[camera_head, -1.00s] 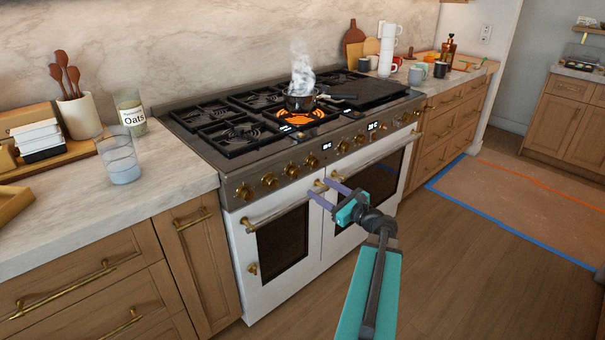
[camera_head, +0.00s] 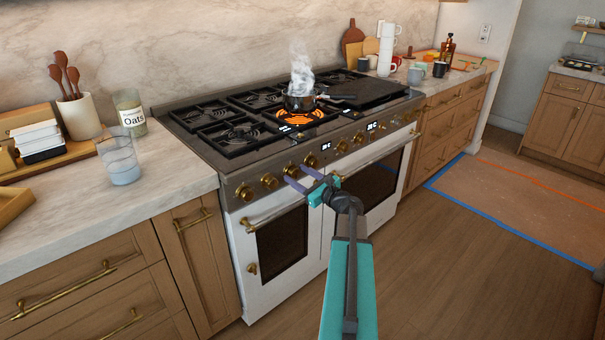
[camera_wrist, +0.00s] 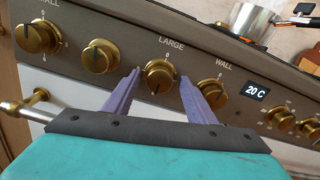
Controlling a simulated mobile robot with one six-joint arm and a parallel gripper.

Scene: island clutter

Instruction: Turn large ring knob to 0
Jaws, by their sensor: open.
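The knob under the LARGE label (camera_wrist: 158,78) is round and brass, set on the stove's grey front panel. It also shows in the head view (camera_head: 291,169). My gripper (camera_wrist: 161,84) is open, with one purple finger to the left of this knob and one to the right. The fingertips reach close to the panel; I cannot tell whether they touch the knob. A 0 mark shows just above the knob, but its pointer is too small to read. In the head view my gripper (camera_head: 294,174) is at the panel, above the oven handle.
A neighbouring knob (camera_wrist: 101,56) sits to the left and the WALL knob (camera_wrist: 212,94) to the right, close to the right finger. A steaming pot (camera_head: 300,102) stands by a glowing burner (camera_head: 296,119). The oven handle (camera_head: 274,213) juts out below the panel.

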